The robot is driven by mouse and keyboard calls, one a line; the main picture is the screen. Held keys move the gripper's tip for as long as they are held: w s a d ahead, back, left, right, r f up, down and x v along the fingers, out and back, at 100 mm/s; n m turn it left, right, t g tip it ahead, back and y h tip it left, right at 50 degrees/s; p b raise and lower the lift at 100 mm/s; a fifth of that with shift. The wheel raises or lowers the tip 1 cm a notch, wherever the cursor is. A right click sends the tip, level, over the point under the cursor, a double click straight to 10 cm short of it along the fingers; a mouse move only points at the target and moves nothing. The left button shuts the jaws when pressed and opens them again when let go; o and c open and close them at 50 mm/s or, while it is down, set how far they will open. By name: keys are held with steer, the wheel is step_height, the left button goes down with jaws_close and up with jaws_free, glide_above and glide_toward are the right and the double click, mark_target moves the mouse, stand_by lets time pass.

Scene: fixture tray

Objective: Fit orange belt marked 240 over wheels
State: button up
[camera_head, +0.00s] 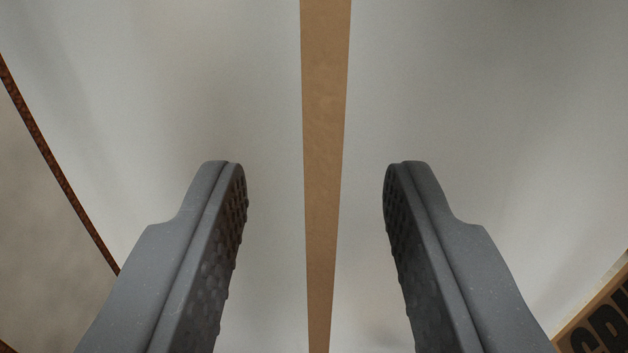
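My gripper (315,180) is open and empty, with its two grey, dimpled fingers well apart on the left and right. A narrow tan strip (325,90) runs from the top edge to the bottom edge and passes between the fingers in the picture. It looks like a divider's top edge, and neither finger touches it as far as I can see. No orange belt, no 240 mark and no wheels show in this view.
Smooth pale grey surfaces (180,90) lie on both sides of the strip and look bare. A thin brown edge (50,152) slants down at the left, with a grey area beyond it. A tan panel (600,335) with large dark letters, partly cut off, shows at the lower right.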

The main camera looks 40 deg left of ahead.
jaws_close()
stand_by(0.9)
steer(key=shift+r+p, duration=0.5)
steer(key=shift+p, duration=0.05)
stand_by(0.6)
stand_by(0.4)
steer(key=p+v, duration=0.1)
steer(key=v, duration=1.2)
stand_by(1.3)
steer(key=p+v, duration=0.1)
steer(key=v, duration=0.5)
stand_by(0.6)
stand_by(1.4)
